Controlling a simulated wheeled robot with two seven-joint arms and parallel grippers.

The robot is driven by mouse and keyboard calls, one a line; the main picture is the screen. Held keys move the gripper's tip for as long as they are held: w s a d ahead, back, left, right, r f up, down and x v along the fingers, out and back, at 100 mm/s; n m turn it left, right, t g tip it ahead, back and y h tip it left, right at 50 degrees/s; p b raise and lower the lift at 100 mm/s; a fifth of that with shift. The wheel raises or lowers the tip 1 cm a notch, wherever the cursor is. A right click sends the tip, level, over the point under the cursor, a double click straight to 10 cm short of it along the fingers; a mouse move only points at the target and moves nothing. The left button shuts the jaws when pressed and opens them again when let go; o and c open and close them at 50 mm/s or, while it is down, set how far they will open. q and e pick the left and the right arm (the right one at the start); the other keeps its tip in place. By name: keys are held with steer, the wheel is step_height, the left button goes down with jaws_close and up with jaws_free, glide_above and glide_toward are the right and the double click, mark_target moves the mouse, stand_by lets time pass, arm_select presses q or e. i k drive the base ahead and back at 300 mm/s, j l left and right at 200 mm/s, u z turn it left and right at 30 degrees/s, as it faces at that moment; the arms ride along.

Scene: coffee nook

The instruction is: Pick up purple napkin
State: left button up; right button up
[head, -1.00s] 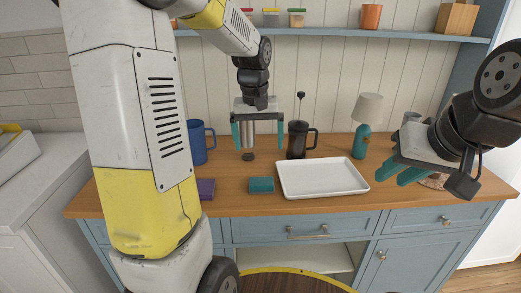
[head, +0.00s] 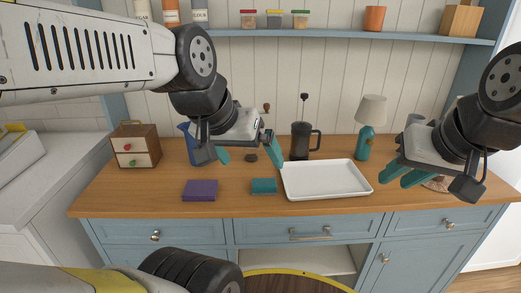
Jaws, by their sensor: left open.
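The purple napkin (head: 200,191) is a folded block lying flat on the wooden counter, left of the teal block. My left gripper (head: 250,158) is open and empty, above the counter and up and to the right of the napkin, apart from it. My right gripper (head: 396,176) is at the right, over the counter beyond the white tray, far from the napkin. Its teal fingers look spread with nothing between them. The napkin is fully in view.
A teal folded block (head: 264,186) lies right of the napkin, beside a white tray (head: 327,192). The counter left of the napkin is clear.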

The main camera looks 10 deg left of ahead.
mark_target(194, 190)
steer(key=u, duration=0.4)
steer(key=j+u, duration=0.1)
steer(key=u, duration=0.75)
steer(key=i+u, duration=0.1)
steer(key=u, duration=0.3)
